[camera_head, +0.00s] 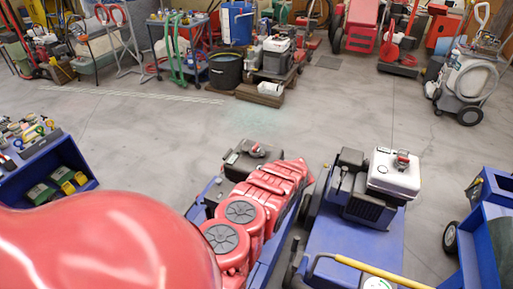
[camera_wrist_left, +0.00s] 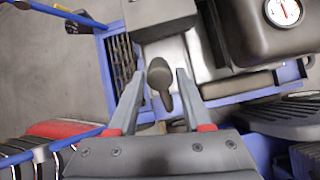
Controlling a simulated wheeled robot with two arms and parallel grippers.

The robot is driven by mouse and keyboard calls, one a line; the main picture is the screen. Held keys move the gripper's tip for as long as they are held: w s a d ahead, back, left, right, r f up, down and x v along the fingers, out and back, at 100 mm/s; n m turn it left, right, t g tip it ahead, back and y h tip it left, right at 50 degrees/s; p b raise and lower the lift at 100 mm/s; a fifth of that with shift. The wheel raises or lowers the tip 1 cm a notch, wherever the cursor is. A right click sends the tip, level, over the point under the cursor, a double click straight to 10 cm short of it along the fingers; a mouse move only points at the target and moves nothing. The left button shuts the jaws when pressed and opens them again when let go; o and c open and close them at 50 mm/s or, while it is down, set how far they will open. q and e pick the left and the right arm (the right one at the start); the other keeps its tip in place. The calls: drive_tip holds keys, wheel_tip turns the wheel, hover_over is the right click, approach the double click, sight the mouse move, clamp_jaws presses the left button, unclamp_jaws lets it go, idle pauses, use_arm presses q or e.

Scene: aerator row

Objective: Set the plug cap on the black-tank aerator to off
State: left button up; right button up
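The black-tank aerator shows in the head view as a dark tank (camera_head: 243,163) with a small fitting on top, behind my red left arm. In the left wrist view, a dark rounded tank (camera_wrist_left: 262,35) with a white gauge (camera_wrist_left: 284,11) is at the top right. A dull grey-brown knob with a narrow tail (camera_wrist_left: 159,84) lies between the fingers of my left gripper (camera_wrist_left: 160,73); whether it is the plug cap I cannot tell. The fingers are apart, with a gap on both sides of the knob. My right gripper is not in view.
A blue aerator with a white tank (camera_head: 394,174) and a yellow handle (camera_head: 370,269) stands to the right. A blue bin (camera_head: 47,172) is at the left. Blue frame bars (camera_wrist_left: 108,75) are close beside the left gripper. Open grey floor (camera_head: 150,140) lies behind.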

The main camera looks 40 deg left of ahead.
use_arm(q)
drive_tip(key=shift+o, duration=1.3)
drive_tip(key=v, duration=1.7)
drive_tip(key=shift+d, duration=0.15)
drive_tip(key=shift+w+r, duration=0.1)
drive_tip(key=shift+r, duration=0.05)
